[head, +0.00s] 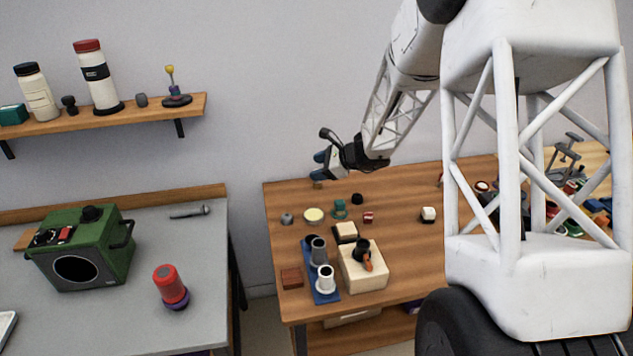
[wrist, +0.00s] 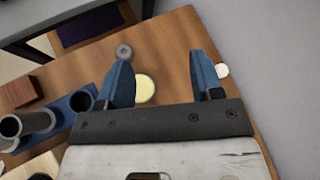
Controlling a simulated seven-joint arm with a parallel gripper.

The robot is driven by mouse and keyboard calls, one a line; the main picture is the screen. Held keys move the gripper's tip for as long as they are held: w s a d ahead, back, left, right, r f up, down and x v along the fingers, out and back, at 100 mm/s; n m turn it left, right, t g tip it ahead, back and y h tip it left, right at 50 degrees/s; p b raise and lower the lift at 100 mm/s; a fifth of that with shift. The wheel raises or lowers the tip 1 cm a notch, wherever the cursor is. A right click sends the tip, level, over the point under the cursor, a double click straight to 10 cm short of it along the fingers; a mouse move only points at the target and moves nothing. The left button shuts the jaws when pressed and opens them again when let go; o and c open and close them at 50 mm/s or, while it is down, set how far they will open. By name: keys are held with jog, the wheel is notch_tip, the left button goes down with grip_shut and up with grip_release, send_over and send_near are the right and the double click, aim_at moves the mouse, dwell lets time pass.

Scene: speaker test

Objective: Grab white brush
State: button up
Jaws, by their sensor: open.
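No object shows clearly as a white brush. A small white block with a dark underside (head: 428,213) lies on the wooden table's right part in the head view; it may be the brush. A cream block with a dark base (head: 346,231) lies nearer the middle. In the wrist view a small white round thing (wrist: 222,71) shows just right of the right finger; I cannot tell what it is. My gripper (head: 322,161) is above the table's far left edge. Its blue fingers (wrist: 160,65) are apart, with nothing held between them.
The wooden table (head: 400,240) carries a pale yellow disc (head: 314,215), a grey knob (head: 287,218), a blue holder with cups (head: 325,290) and a light wooden block (head: 364,276). A grey table (head: 120,320) with a green box (head: 85,250) stands left, below a wall shelf (head: 150,112).

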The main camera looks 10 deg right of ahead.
jog(key=w+d+f+m+t, duration=0.1)
jog(key=w+d+f+m, duration=0.1)
jog(key=w+f, duration=0.1)
jog(key=w+d+f+m+t, duration=0.1)
jog(key=w+d+f+m, duration=0.2)
jog(key=w+f, duration=0.1)
jog(key=w+d+f+m+t, duration=0.1)
jog(key=w+d+f+m, duration=0.1)
jog(key=f, duration=0.3)
jog(key=shift+w+d+f+t+h, duration=0.1)
jog(key=shift+w+d+t+h, duration=0.1)
jog(key=shift+w, duration=0.15)
jog(key=shift+w+d+f+t+h, duration=0.1)
jog(key=shift+w+h, duration=0.1)
jog(key=shift+w, duration=0.15)
jog(key=shift+a, duration=0.1)
jog(key=shift+x, duration=1.25)
jog(key=shift+w, duration=0.1)
jog(key=shift+x, duration=2.55)
jog(key=shift+f, duration=0.1)
jog(key=c, duration=1)
